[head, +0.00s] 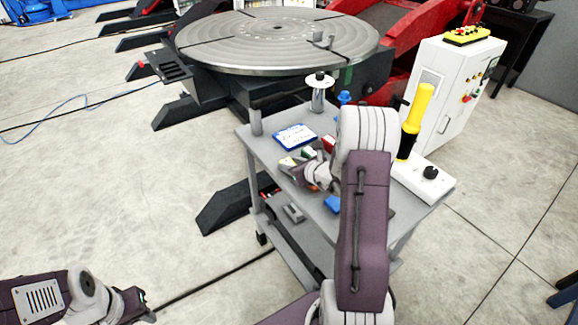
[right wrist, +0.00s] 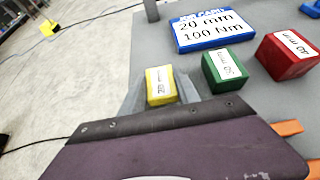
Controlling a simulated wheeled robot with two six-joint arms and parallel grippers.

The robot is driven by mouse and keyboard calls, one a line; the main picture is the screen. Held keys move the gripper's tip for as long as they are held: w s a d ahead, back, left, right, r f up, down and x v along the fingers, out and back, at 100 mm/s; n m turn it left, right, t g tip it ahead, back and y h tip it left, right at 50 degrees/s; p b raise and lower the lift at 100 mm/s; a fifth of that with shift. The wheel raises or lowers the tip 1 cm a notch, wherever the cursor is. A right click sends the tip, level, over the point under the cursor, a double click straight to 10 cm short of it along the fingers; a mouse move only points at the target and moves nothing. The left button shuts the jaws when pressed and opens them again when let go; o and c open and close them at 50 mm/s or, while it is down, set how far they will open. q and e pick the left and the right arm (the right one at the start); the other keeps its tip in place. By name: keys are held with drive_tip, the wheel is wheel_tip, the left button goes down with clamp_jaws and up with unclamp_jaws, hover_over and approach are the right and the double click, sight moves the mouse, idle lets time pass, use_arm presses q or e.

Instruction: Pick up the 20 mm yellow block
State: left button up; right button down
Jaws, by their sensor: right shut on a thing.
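The yellow block (right wrist: 161,86) has a white label and sits between the grey fingers of my right gripper (right wrist: 160,92) in the right wrist view. The gripper is shut on it. In the head view, my right gripper (head: 291,168) is at the left edge of the trolley top, with the yellow block (head: 287,161) at its tips. I cannot tell whether the block touches the trolley surface. My left gripper (head: 138,304) is at the bottom left of the head view, away from the trolley; its jaw opening is not clear.
A green block (right wrist: 229,71) and a red block (right wrist: 287,56) stand right of the yellow one. A blue-edged sign (right wrist: 214,30) lies behind them on the grey trolley (head: 262,146). A yellow-handled tool (head: 418,108) and a silver cylinder (head: 319,95) stand nearby. The turntable (head: 260,40) is behind.

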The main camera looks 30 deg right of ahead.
drive_tip(key=shift+w+r, duration=0.1)
drive_tip(key=shift+r, duration=0.55)
wheel_tip(320, 180, up, 3)
drive_tip(key=shift+r+p, duration=0.1)
drive_tip(key=shift+p, duration=0.3)
drive_tip(key=w+d+r+p, duration=0.3)
drive_tip(key=w+d+r, duration=0.3)
drive_tip(key=w+d, duration=0.2)
drive_tip(key=shift+w+r, duration=0.15)
drive_tip(key=shift+r, duration=0.1)
